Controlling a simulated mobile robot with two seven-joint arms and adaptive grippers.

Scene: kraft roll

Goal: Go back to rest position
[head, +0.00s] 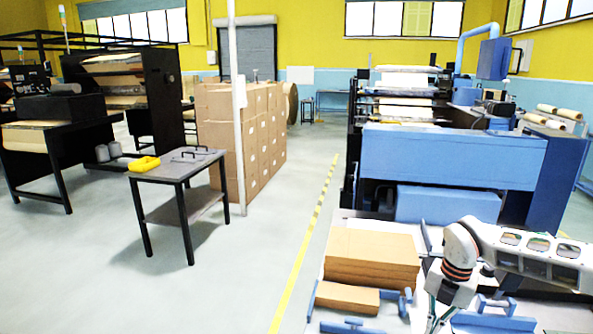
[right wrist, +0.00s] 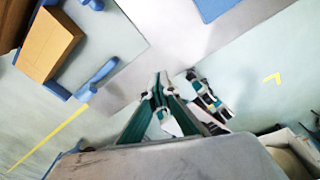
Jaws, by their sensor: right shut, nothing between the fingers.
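My right arm comes in from the right in the head view, bent down at the wrist. My right gripper (head: 436,312) hangs at the bottom edge, to the right of the stacked brown cardboard (head: 372,255). In the right wrist view the fingers of the right gripper (right wrist: 160,78) meet at their tips, with nothing between them. A smaller brown cardboard piece (head: 346,297) lies in front of the stack, between blue guides. My left gripper is in neither view.
A blue machine (head: 450,155) stands behind the cardboard. A dark table (head: 177,170) with a yellow item (head: 144,164) stands at the left, near stacked cartons (head: 240,135) and a white post (head: 236,90). Open floor with a yellow line (head: 305,240) lies between.

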